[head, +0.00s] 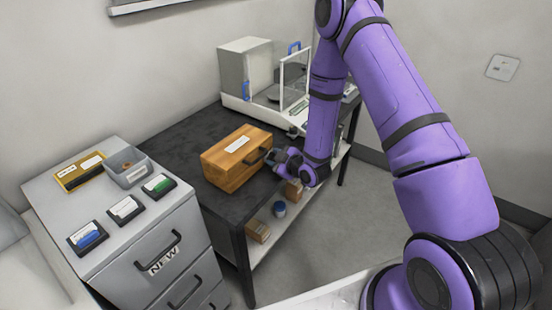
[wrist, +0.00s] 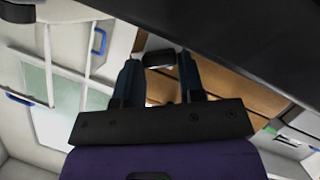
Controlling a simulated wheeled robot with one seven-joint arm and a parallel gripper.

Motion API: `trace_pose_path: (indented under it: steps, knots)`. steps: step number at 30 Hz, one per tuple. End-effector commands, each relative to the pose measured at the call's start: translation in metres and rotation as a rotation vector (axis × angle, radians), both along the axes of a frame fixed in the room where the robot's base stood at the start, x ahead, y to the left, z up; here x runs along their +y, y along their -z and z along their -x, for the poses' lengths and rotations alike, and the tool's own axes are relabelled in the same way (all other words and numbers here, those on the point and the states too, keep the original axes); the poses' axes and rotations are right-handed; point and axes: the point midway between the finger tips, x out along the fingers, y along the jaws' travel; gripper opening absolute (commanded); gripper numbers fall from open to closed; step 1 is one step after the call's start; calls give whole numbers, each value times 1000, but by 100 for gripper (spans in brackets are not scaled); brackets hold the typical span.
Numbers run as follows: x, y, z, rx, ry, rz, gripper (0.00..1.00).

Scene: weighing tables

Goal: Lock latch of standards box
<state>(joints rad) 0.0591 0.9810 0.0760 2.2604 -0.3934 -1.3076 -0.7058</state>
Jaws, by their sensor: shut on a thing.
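The standards box (head: 229,166) is a brown wooden box with a white label on its lid. It stands on the dark table with its lid down. My gripper (head: 275,158) is at its right-hand front side. In the wrist view my gripper (wrist: 159,64) has a finger on each side of a small dark piece, the latch (wrist: 160,57), and is shut on it. The wooden side of the box (wrist: 226,92) shows behind the fingers. The fingers partly hide the latch, and I cannot tell whether it is locked.
A balance with a glass draft shield (head: 295,76) stands at the back of the dark table (head: 185,137). A grey drawer cabinet (head: 160,255) at left bears a tray (head: 128,168) and several small labelled cases. Small boxes and a blue-lidded jar (head: 280,209) sit on the lower shelf.

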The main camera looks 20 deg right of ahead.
Motion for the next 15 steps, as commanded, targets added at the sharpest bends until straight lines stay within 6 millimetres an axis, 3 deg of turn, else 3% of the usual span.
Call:
trace_pose_path:
  steps: [15]
  knots:
    - [1,1,1,-55,0,76,12]
